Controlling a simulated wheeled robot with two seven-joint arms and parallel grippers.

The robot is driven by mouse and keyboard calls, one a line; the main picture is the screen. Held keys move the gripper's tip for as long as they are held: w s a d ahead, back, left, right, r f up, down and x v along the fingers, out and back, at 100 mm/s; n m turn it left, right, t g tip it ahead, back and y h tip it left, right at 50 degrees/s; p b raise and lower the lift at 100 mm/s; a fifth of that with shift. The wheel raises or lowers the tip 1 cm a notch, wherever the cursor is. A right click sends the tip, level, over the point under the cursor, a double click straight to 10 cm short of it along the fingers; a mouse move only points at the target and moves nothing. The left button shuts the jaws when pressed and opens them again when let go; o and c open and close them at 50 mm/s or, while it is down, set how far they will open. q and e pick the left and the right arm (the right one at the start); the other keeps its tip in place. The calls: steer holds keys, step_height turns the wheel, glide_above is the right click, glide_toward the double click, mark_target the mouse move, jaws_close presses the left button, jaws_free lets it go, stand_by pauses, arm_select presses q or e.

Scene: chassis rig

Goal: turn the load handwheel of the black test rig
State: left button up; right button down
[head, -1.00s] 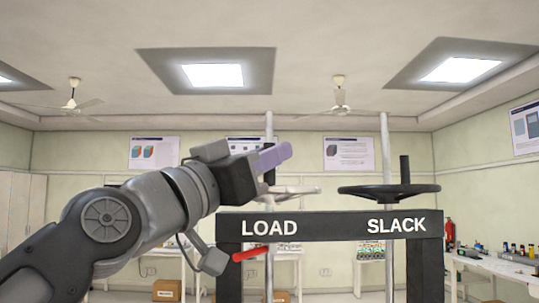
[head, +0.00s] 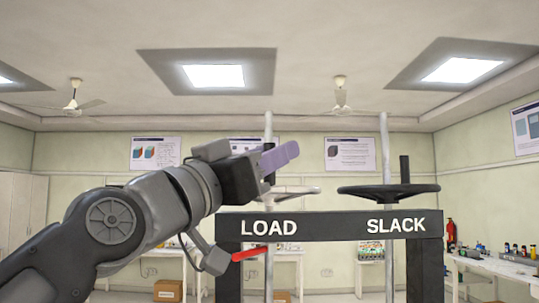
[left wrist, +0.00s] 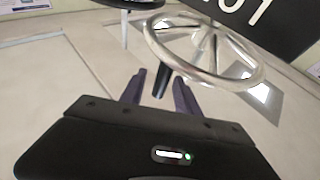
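The black test rig (head: 328,226) carries a silver load handwheel (head: 305,189) above its LOAD label and a black slack handwheel (head: 370,191) above SLACK. The silver wheel also shows in the left wrist view (left wrist: 255,78), with its dark upright handle (left wrist: 162,82) on the near rim. My left gripper (head: 282,155) is at the load wheel's handle. In the left wrist view its two fingers (left wrist: 160,93) stand apart on either side of the handle, with gaps visible, so it looks open. In the head view the fingers partly hide the handle. My right gripper is out of view.
The slack wheel has its own black upright handle (head: 404,168). Two pale vertical posts rise through the wheels. A side bench (head: 495,265) with small items stands at the right, and a cardboard box (head: 168,290) lies on the floor behind.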

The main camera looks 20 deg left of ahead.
arm_select(q)
steer(key=shift+s+a+f+b, duration=0.1)
steer(key=shift+s+f+b, duration=0.2)
steer(key=shift+s+b, duration=0.15)
steer(key=b+v, duration=0.3)
steer(key=v, duration=0.3)
steer(key=shift+s, duration=0.35)
steer(key=shift+a, duration=0.15)
